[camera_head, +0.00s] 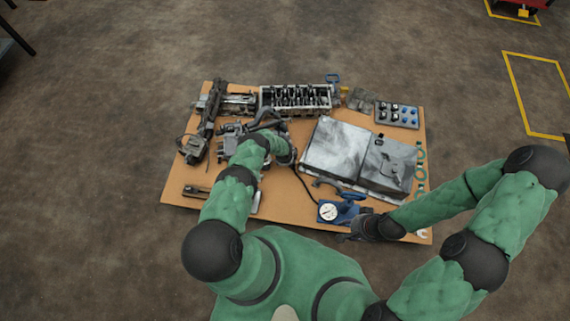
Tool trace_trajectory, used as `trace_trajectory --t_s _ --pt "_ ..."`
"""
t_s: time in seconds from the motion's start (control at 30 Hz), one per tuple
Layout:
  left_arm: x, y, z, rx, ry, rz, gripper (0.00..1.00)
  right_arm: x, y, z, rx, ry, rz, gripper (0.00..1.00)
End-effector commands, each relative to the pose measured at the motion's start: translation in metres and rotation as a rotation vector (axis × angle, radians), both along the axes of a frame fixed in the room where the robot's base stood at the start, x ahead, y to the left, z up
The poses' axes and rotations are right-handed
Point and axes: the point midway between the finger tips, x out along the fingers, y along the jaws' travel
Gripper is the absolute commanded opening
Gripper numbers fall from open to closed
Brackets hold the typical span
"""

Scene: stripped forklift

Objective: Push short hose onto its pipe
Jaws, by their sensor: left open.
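My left arm reaches over the board, and my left gripper (287,157) is at the dark engine parts left of the grey metal box. The gripper is open; its fingertips are small and partly hidden by the arm. A dark curved hose-like piece (267,119) lies just above my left wrist. I cannot tell whether it is the short hose, and I cannot make out its pipe. My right gripper (350,238) is low at the front right of the board, beside the blue gauge device. I cannot tell whether its fingers are apart.
A brown board (180,180) carries the parts. The grey metal box (340,148) fills its right middle, with an engine block (296,97) behind it. A blue device with a white dial (328,211) stands near the front. A tray with blue pieces (397,114) is back right.

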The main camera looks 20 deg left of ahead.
Motion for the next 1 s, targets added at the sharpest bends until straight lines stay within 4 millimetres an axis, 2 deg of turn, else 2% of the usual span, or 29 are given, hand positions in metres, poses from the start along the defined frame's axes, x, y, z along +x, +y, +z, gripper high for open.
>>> trace_trajectory --t_s 0.37,0.53,0.57,0.87,1.0 --pt "0.001 0.001 -0.002 0.000 -0.001 0.001 0.48 0.000 0.000 -0.002 0.000 0.000 0.000 0.40" --pt "0.001 0.000 -0.002 0.000 -0.001 0.001 0.03 0.000 0.000 -0.002 0.000 0.000 0.000 0.40" --pt "0.001 0.000 -0.002 0.000 -0.001 0.001 0.00 0.000 0.000 -0.003 0.000 0.000 0.000 0.40" --pt "0.002 0.001 -0.002 -0.001 -0.004 -0.001 0.00 0.000 0.000 -0.003 0.000 0.000 0.000 0.40" --pt "0.000 0.013 -0.001 0.001 -0.004 0.001 0.00 0.000 0.000 -0.003 0.000 0.000 0.000 0.40"
